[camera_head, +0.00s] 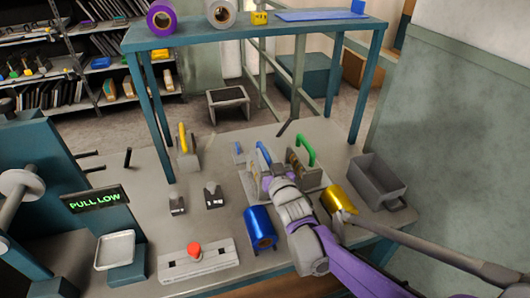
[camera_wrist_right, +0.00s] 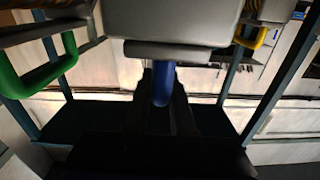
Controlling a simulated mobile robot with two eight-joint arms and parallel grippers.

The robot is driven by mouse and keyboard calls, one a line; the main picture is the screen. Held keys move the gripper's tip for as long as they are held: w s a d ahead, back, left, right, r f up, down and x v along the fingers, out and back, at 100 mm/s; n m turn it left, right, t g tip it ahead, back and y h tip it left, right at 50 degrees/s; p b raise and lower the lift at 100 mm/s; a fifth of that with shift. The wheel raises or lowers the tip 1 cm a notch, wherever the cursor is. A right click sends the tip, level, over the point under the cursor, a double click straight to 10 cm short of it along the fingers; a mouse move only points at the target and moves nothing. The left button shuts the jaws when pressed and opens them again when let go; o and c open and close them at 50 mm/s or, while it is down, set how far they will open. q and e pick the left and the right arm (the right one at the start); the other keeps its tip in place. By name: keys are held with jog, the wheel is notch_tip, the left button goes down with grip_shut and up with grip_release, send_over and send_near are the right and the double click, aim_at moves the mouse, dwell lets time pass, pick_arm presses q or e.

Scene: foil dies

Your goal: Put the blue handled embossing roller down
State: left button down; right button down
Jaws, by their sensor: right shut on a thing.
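The blue handled embossing roller (camera_head: 262,151) is near the middle of the workbench, at the rack of handled tools. My right gripper (camera_head: 269,169) is shut on it, and its arm covers part of the tool in the head view. In the right wrist view the blue handle (camera_wrist_right: 162,86) lies at the dark jaws, below a grey block. I cannot tell whether the roller touches the rack. My left gripper is not in view.
A green handled tool (camera_head: 308,149) stands close to the right, a yellow handled one (camera_head: 183,137) further left. A blue foil roll (camera_head: 260,229), a gold roll (camera_head: 338,199) and a grey bin (camera_head: 380,181) are nearby. A teal shelf (camera_head: 270,32) spans the bench.

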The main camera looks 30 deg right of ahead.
jog(key=c, duration=0.8)
grip_release()
jog(key=shift+o, duration=0.2)
jog(key=shift+r, duration=0.1)
jog(key=p+v, duration=0.2)
jog(key=v, duration=1)
